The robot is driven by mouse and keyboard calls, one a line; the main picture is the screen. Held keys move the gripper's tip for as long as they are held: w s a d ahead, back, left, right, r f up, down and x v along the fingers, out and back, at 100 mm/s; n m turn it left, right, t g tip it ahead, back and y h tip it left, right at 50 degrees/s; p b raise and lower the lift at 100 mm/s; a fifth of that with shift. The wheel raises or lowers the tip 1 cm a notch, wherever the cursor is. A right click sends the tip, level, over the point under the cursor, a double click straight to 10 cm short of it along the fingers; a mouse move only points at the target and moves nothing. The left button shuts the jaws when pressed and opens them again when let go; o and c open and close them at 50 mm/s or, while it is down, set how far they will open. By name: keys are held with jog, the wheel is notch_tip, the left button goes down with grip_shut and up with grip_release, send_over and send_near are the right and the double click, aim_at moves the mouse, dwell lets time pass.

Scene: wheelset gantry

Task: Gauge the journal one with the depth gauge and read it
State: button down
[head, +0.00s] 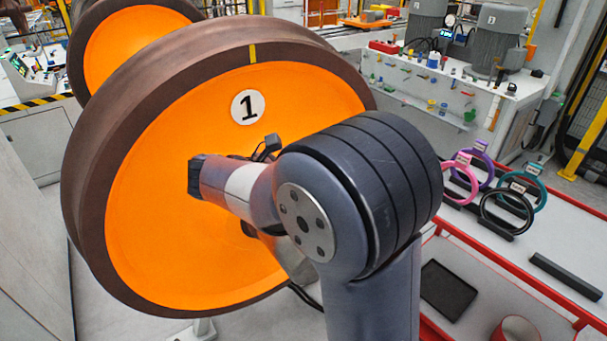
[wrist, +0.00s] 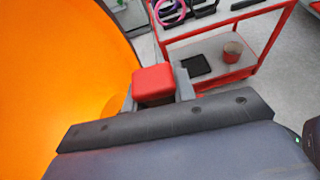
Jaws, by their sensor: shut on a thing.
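The wheel marked 1 (head: 150,215) stands upright with its orange face towards me and a yellow mark on its rim. Its orange face also fills the left of the wrist view (wrist: 50,70). My arm covers the wheel's middle in the head view, so journal one is not clearly seen. In the wrist view my gripper (wrist: 157,98) is shut on a red block (wrist: 153,82), which seems to be part of the depth gauge. It is held in front of the wheel's face; the gauge's far end and any contact are hidden. No reading shows.
A red-framed cart (head: 465,240) stands at right, with pink, purple, teal and black rings in holders. It also carries a black tray (head: 448,289) and a red cup (head: 517,331). A second orange wheel (head: 125,38) stands behind. A workbench (head: 440,85) is at the back right.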

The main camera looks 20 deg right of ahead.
jog(key=shift+r, duration=0.1)
dwell(0.3)
jog(key=shift+r+p, duration=2)
jog(key=shift+r, duration=2.45)
